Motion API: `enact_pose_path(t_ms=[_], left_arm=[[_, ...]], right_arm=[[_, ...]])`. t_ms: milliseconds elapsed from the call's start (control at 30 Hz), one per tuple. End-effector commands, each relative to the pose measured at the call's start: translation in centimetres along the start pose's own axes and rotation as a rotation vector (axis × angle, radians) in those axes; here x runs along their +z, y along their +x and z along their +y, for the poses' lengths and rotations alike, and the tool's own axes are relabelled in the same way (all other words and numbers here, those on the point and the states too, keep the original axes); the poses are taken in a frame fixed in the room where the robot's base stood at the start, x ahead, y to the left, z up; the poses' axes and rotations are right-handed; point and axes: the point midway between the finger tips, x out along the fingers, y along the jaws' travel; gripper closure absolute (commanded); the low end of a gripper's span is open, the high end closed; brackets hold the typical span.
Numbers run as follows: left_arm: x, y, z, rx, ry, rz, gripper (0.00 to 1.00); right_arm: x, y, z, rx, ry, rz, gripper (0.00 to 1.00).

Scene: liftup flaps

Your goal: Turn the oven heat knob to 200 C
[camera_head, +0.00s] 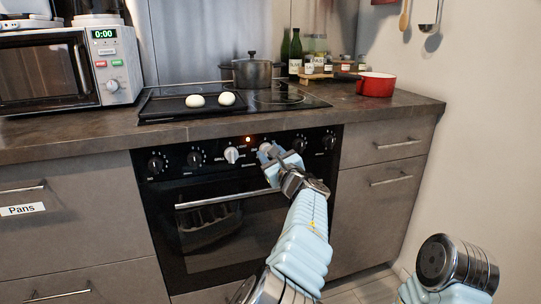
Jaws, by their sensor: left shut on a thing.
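The oven (180,235) is built in under the counter, with a row of knobs along its black front panel. A pale knob (231,155) stands left of an orange lit lamp (248,139). My left gripper (269,153) is at the panel just right of this knob, shut on a second knob there. The fingers hide most of that knob, so its pointer and the temperature marks cannot be read. My right arm shows only in part at the lower right; its gripper is out of view.
Black knobs (155,165) flank the pale one on both sides. The oven door handle (225,198) runs just below the gripper. Above are a tray (180,105) with two white buns, a dark pot (252,73), a red pan (376,85) and a microwave (40,70).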

Motion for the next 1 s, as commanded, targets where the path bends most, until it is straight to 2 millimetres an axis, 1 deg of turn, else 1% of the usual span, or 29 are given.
enact_pose_path(t_ms=[33,167,200,467,567,667,900,1000], left_arm=[[0.1,0.0,0.0,-0.001,0.000,-0.001,0.57],[0.1,0.0,0.0,-0.001,-0.001,-0.001,0.38],[0.1,0.0,0.0,-0.001,-0.001,0.000,0.36],[0.0,-0.1,0.0,0.000,-0.001,0.000,0.36],[-0.1,-0.9,-0.1,-0.002,-0.001,0.001,0.36],[-0.2,-2.5,-0.1,-0.003,-0.001,0.002,0.36],[-0.1,-8.5,-0.1,-0.004,-0.002,0.001,0.36],[-0.1,-10.6,-0.1,-0.003,-0.001,0.001,0.36]], right_arm=[[0.0,0.0,0.0,0.000,0.000,0.000,0.58],[0.0,0.0,0.0,0.000,0.000,0.000,0.58],[0.0,0.0,0.0,0.000,0.000,0.000,0.58],[0.0,0.0,0.0,0.000,0.000,0.000,0.58],[0.0,0.2,0.1,0.001,0.001,0.001,0.58],[-0.1,0.5,0.3,0.002,0.002,0.002,0.58],[-0.1,1.1,0.6,0.002,0.003,0.002,0.58],[-0.1,1.2,0.6,0.002,0.003,0.002,0.58]])
